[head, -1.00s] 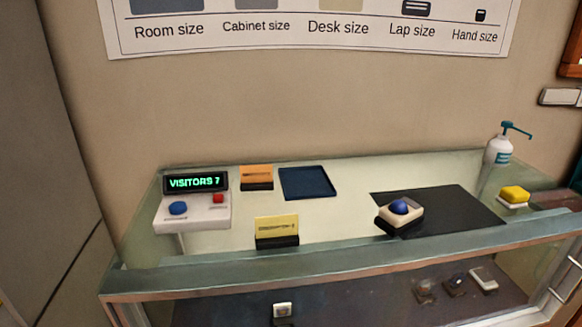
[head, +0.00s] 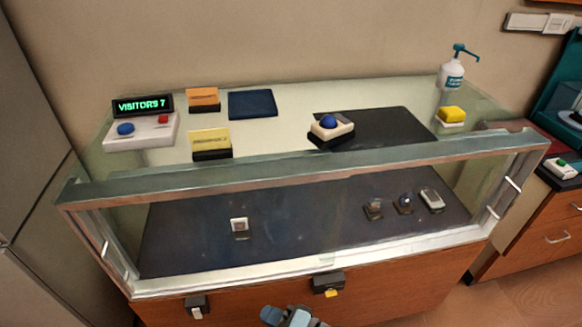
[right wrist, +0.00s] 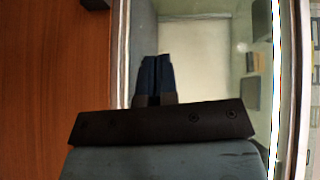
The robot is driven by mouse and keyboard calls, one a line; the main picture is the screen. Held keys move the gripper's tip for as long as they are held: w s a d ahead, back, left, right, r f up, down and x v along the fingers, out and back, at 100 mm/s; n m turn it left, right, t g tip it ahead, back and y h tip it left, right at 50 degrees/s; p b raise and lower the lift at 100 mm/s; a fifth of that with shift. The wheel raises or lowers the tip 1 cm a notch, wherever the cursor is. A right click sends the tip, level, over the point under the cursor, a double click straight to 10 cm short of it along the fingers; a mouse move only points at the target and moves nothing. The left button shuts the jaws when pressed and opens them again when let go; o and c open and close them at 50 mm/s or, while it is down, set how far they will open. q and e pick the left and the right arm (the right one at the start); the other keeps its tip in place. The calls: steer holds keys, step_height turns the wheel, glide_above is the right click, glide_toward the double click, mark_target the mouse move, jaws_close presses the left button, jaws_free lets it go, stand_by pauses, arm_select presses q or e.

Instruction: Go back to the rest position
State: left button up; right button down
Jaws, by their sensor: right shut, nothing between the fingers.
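My right gripper (head: 290,315) shows at the bottom edge of the head view, in front of the display case's wooden base and apart from it. In the right wrist view its two dark fingers (right wrist: 157,72) are together with nothing between them. Most of the right arm is out of the head view. My left gripper is in neither current view.
The glass display case (head: 300,180) stands ahead. On top are a visitor counter (head: 140,128), cards, a blue mat (head: 252,104), a trackball (head: 331,128), a yellow sponge (head: 452,114) and a pump bottle (head: 451,72). A lock box (head: 328,284) is on its front. Drawers (head: 545,235) stand at right.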

steer(key=d+f+h, duration=0.2)
steer(key=d+f, duration=0.3)
steer(key=d, duration=0.6)
steer(key=s+d+n+t+h, duration=0.1)
steer(key=s+d+n+h, duration=0.25)
steer(key=d, duration=0.55)
steer(key=s+d+r+n+h, duration=0.1)
steer(key=s+d+n+h, duration=0.2)
steer(key=d+n, duration=0.35)
steer(key=s+d+n+t+h, duration=0.1)
steer(key=s+d+n+h, duration=0.2)
steer(key=d, duration=0.7)
steer(key=w+a+r+m+t, duration=0.15)
steer(key=a+m, duration=0.45)
steer(key=a, duration=0.8)
arm_select(q)
step_height(320, 180, up, 14)
steer(key=a+p, duration=0.1)
steer(key=p, duration=1.5)
steer(key=shift+s+f+m+t, duration=0.15)
steer(key=shift+s+m+t, duration=0.15)
steer(key=shift+s, duration=0.05)
arm_select(e)
step_height(320, 180, up, 14)
steer(key=s+d, duration=0.1)
steer(key=shift+s+d+n, duration=0.15)
steer(key=shift+d+n, duration=0.15)
arm_select(q)
steer(key=shift+r, duration=0.2)
